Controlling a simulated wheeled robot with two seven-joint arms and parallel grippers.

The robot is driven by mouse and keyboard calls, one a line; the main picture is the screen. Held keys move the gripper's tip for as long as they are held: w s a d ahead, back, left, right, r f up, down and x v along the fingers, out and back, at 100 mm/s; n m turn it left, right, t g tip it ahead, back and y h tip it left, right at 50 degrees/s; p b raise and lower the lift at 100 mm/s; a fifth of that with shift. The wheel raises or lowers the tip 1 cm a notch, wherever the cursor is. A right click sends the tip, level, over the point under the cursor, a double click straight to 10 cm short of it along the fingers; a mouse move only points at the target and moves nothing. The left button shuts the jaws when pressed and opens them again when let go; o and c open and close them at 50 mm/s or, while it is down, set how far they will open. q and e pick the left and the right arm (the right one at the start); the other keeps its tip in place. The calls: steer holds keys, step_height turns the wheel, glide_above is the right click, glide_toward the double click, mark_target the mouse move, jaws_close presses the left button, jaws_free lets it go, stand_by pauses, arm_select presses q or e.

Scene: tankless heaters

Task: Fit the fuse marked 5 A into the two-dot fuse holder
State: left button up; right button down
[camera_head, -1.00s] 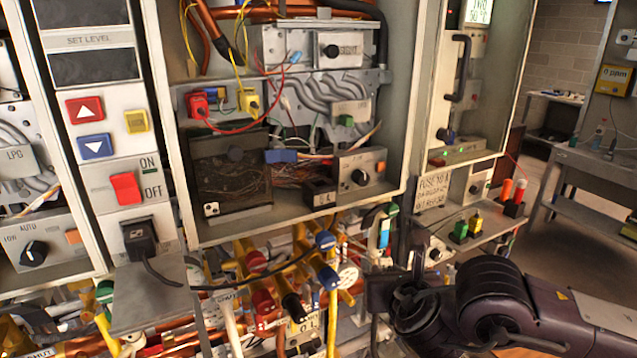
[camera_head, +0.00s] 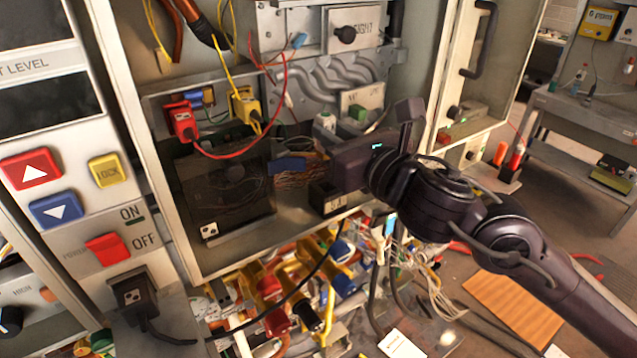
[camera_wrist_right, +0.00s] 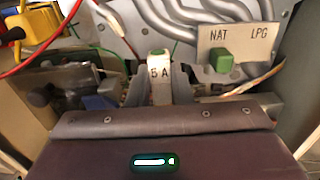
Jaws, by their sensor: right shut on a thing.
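A pale fuse marked 5 A (camera_wrist_right: 158,66) stands upright between the two dark fingers of my right gripper (camera_wrist_right: 160,82), which is shut on it. In the head view my right gripper (camera_head: 342,152) reaches into the open heater cabinet from the right, in front of its lower right part. A dark panel (camera_head: 230,185) at the cabinet's lower left has a small white dotted tag (camera_head: 209,230). A small black box (camera_head: 328,200) with a pale label sits on the cabinet floor just below the gripper; I cannot read its label clearly. I cannot tell which part is the two-dot holder.
Red (camera_head: 182,120) and yellow (camera_head: 245,105) connectors with loose wires are left of the gripper. A NAT/LPG plate with a green switch (camera_wrist_right: 222,62) is beyond the gripper at right. Pipes and valves (camera_head: 285,290) crowd below the cabinet. An open door with a handle stands right.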

steer(key=b, duration=0.3)
glide_above(336, 193)
step_height(336, 193, down, 5)
steer(key=shift+s+d+f, duration=0.1)
steer(key=shift+f, duration=0.25)
step_height(336, 193, down, 4)
steer(key=b, duration=0.2)
steer(key=shift+r+b, duration=0.15)
steer(key=shift+b, duration=0.2)
steer(key=shift+r, duration=0.1)
steer(key=c, duration=1.3)
jaws_free()
